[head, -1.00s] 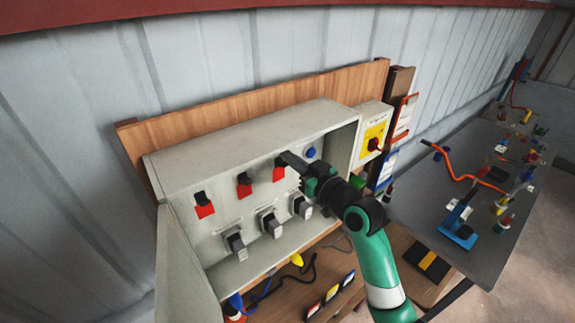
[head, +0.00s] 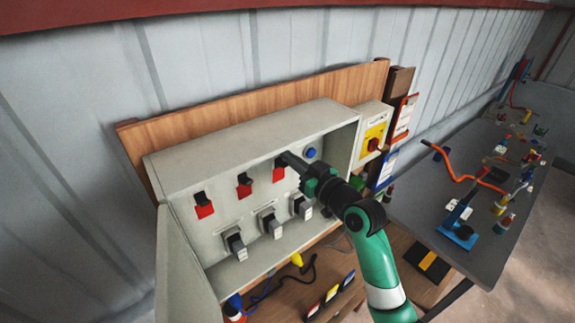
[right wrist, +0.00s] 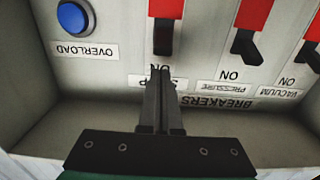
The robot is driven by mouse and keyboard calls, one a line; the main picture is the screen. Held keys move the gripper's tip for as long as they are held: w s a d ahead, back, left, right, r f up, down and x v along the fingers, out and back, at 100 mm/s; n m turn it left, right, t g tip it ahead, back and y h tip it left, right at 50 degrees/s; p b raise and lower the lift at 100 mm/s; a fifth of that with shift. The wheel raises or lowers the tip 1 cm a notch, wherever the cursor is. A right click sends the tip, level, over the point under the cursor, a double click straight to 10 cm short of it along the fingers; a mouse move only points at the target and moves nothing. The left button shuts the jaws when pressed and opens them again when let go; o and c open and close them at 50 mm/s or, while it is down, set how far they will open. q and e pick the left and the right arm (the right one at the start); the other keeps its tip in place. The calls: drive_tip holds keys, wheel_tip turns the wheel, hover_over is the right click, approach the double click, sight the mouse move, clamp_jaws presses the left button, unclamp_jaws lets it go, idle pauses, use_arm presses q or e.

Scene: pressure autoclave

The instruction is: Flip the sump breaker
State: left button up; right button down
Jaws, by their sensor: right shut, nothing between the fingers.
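The sump breaker (head: 278,174) is the rightmost of three on the grey panel, a red body with a black lever. In the right wrist view, which is upside down, the sump breaker (right wrist: 165,25) is straight ahead. Its lever lies on the ON label side, like the other two levers. The sump label (right wrist: 150,81) is partly hidden by my fingers. My right gripper (head: 283,156) is shut and empty, its tips close to that lever. In the right wrist view the closed fingertips (right wrist: 160,72) are by the labels; contact with the lever cannot be told.
The pressure breaker (head: 244,184) and vacuum breaker (head: 203,205) are to the left. A blue overload button (head: 311,153) is just right of my fingers. Grey switches (head: 268,223) sit below. The open box's side walls enclose the panel. A yellow-plated red switch (head: 374,142) stands outside, right.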

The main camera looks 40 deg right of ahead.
drive_tip(key=shift+f, duration=0.2)
idle(0.5)
drive_tip(key=shift+f+b, duration=1.75)
drive_tip(key=shift+f, duration=0.2)
drive_tip(key=shift+s+a+r+p, duration=0.1)
drive_tip(key=shift+s+r+p, duration=0.3)
drive_tip(key=shift+s+p, duration=0.3)
drive_tip(key=shift+s+r+p, duration=0.4)
drive_tip(key=shift+s+p, duration=0.2)
drive_tip(key=shift+s, duration=0.25)
drive_tip(key=p, duration=0.2)
approach(286, 164)
drive_tip(key=shift+s, duration=0.4)
